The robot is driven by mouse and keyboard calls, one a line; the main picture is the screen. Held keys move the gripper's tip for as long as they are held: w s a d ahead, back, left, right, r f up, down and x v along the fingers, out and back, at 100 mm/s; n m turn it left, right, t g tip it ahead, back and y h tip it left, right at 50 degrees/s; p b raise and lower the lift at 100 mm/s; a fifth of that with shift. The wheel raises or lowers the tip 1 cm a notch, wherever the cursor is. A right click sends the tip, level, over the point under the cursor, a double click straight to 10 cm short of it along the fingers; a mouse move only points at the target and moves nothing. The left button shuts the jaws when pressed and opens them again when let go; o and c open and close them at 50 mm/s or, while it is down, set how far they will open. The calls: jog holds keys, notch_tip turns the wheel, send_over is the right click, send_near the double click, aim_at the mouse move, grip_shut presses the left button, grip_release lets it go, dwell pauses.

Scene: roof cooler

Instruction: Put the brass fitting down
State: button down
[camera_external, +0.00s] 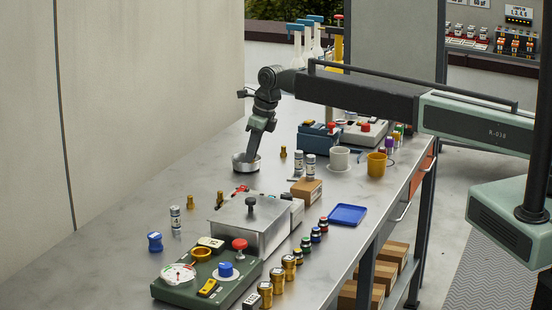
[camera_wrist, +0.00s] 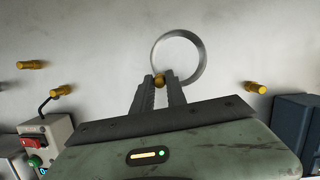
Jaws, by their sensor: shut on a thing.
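My gripper (camera_wrist: 160,82) is shut on a brass fitting (camera_wrist: 159,79), whose rounded end shows between the fingertips in the wrist view. A round, shallow metal dish (camera_wrist: 200,57) lies just beyond the tips, and the fitting overlaps its near rim in that picture. In the external view my gripper (camera_external: 245,156) points down at the dish (camera_external: 246,168), and its tips appear at or just above the dish's opening. The held fitting is hidden there. I cannot tell whether it touches the dish.
Loose brass fittings stand on the metal bench: one right of the dish (camera_external: 283,153), one in front (camera_external: 220,200), one nearer (camera_external: 190,202). A lidded metal box (camera_external: 250,228), a cardboard box (camera_external: 306,191) and a blue case (camera_external: 318,138) are nearby. The bench left of the dish is clear.

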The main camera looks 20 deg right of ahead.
jog(key=shift+r, duration=0.1)
jog(key=c, duration=1.3)
grip_release()
jog(key=shift+c, duration=0.2)
jog(key=p+v, duration=1.2)
